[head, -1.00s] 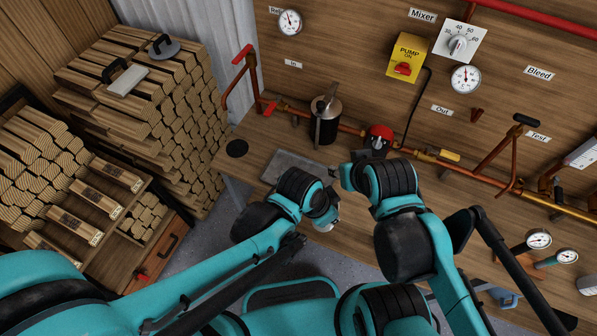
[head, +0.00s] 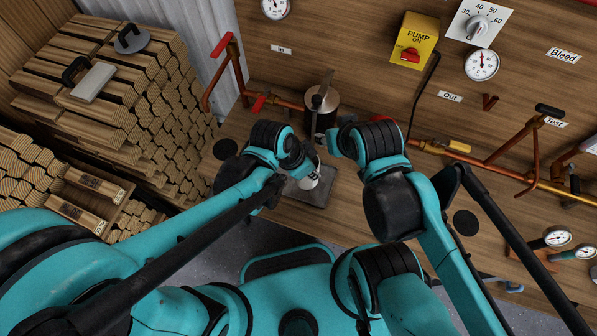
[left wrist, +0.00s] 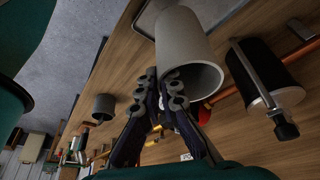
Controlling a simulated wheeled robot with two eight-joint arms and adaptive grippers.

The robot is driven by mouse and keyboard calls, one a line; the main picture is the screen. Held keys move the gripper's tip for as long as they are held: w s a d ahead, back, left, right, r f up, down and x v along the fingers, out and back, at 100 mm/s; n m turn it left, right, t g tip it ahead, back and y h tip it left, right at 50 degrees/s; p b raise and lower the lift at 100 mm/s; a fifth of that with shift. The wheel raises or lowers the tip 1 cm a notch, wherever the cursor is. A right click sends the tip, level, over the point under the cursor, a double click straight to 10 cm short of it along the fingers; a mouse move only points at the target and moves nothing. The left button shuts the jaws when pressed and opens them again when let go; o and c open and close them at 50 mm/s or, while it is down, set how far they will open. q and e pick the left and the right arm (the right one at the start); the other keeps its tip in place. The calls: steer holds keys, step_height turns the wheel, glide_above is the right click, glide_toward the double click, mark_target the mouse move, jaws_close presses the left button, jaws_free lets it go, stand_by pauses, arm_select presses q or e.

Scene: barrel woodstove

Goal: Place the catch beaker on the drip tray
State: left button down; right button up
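The catch beaker (head: 314,187) is a pale grey cup, seen just below my left gripper (head: 304,170) in the head view. In the left wrist view the beaker (left wrist: 187,38) is large, its open mouth toward the camera. The left fingers (left wrist: 161,86) are closed at its rim, seemingly pinching the wall. The drip tray (head: 322,196) is a dark grey rectangle on the bench, under the beaker in the head view; its rim shows in the left wrist view (left wrist: 143,22). I cannot tell whether the beaker touches it. My right gripper (head: 335,142) is close by; its fingers are unclear.
A dark canister (head: 321,108) with a metal top stands just behind the tray. Copper pipes with a red valve handle (head: 222,46) run along the back. A black disc (head: 225,149) lies left of the tray, another (head: 466,222) to the right. Firewood (head: 120,95) is stacked at left.

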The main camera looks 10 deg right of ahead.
arm_select(q)
steer(key=w+f, duration=0.1)
steer(key=w+a+f+b, duration=0.1)
steer(key=w, duration=0.1)
steer(key=w+a+f, duration=0.1)
steer(key=shift+w+f+b, duration=0.1)
steer(key=shift+w+b, duration=0.25)
steer(key=shift+b, duration=0.05)
steer(key=shift+w+a, duration=0.1)
step_height(320, 180, down, 4)
steer(key=b, duration=0.3)
steer(key=shift+f, duration=0.1)
arm_select(e)
step_height(320, 180, down, 6)
steer(key=shift+w, duration=0.25)
arm_select(q)
steer(key=c, duration=1.7)
jaws_free()
